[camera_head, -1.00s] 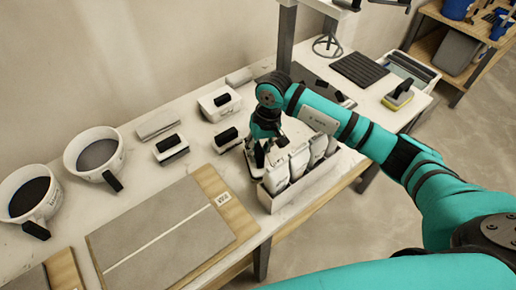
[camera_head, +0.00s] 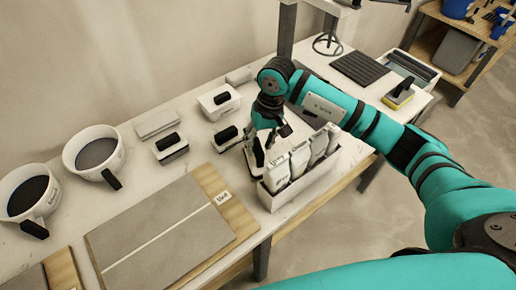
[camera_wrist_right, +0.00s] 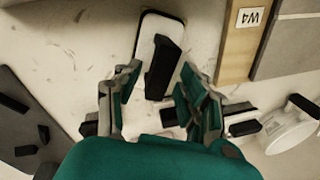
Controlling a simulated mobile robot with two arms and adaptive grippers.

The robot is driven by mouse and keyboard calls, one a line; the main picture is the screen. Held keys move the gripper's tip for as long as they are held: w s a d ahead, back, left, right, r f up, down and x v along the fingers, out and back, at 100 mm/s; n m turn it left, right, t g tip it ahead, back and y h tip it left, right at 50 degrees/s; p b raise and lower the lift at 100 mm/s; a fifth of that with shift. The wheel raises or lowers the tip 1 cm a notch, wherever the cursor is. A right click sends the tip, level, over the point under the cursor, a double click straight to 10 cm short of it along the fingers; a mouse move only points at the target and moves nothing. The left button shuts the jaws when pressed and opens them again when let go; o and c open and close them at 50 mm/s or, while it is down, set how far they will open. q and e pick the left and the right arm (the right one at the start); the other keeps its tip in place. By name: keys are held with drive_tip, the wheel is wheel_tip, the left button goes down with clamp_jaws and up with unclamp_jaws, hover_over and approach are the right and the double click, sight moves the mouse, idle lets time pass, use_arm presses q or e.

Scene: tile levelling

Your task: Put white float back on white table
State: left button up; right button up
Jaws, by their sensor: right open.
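A white float (camera_wrist_right: 151,29) with a black handle (camera_wrist_right: 162,70) lies on the white table (camera_wrist_right: 80,50). In the head view the float (camera_head: 252,166) is beside the long white box, partly hidden by my right arm. My right gripper (camera_wrist_right: 160,72) is open, its fingers apart on either side of the handle in the wrist view. In the head view the right gripper (camera_head: 273,136) is just above the float, with nothing held. My left gripper is not in view.
A white box (camera_head: 285,192) of white packets stands close to the float. Other black-handled blocks (camera_head: 171,148) lie to the left. Two white buckets (camera_head: 95,152) and a grey tile panel (camera_head: 160,235) take up the left side. A yellow sponge float (camera_head: 398,96) is at the right.

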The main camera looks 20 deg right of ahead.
wheel_tip(320, 180, up, 9)
drive_tip(key=d+b, duration=0.1)
drive_tip(key=shift+d+b, duration=0.3)
